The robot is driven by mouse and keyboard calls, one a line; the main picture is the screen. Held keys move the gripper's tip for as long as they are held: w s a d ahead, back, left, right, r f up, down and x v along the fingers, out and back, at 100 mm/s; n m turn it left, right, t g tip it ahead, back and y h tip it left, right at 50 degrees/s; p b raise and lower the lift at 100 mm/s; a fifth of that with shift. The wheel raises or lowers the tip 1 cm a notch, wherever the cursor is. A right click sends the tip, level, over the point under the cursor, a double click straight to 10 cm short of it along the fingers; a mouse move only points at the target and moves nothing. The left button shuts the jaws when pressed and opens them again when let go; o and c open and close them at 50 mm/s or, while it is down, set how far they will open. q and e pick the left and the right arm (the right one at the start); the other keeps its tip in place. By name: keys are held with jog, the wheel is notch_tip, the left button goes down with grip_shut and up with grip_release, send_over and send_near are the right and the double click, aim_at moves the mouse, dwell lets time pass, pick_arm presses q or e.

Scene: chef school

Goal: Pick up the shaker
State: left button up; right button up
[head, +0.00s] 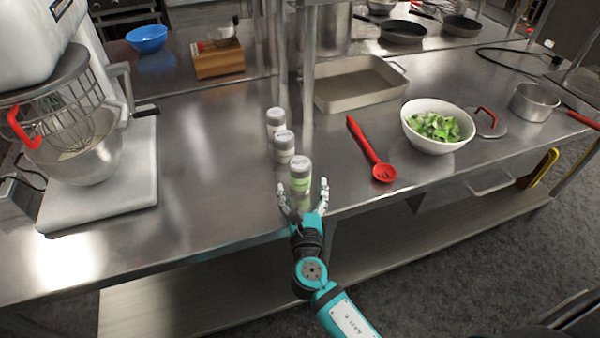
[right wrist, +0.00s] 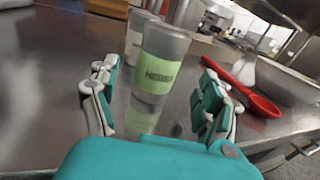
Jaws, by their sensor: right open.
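Several shakers with grey caps stand in a slanting row on the steel counter. The nearest shaker (head: 300,175) has a green label and stands upright at the front of the row. It fills the middle of the right wrist view (right wrist: 160,68). Two more shakers, the middle one (head: 284,145) and the far one (head: 276,122), stand behind it. My right gripper (head: 303,193) is open at the counter's front edge, with its fingers on either side of the green-labelled shaker's near side. In the right wrist view a gap shows between each finger and the shaker. My left gripper is out of view.
A red slotted spoon (head: 372,150) and a white bowl of greens (head: 438,108) lie to the right. A rectangular pan (head: 355,88) and a metal post (head: 308,80) stand behind. A stand mixer (head: 95,180) occupies the left; the counter between it and the shakers is clear.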

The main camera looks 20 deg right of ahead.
aim_at(301, 183)
jog(key=p+x, duration=0.1)
jog(key=x, duration=0.4)
jog(key=shift+w+a, duration=0.1)
jog(key=shift+r, duration=0.1)
jog(key=c, duration=1.4)
jog(key=shift+r, duration=0.1)
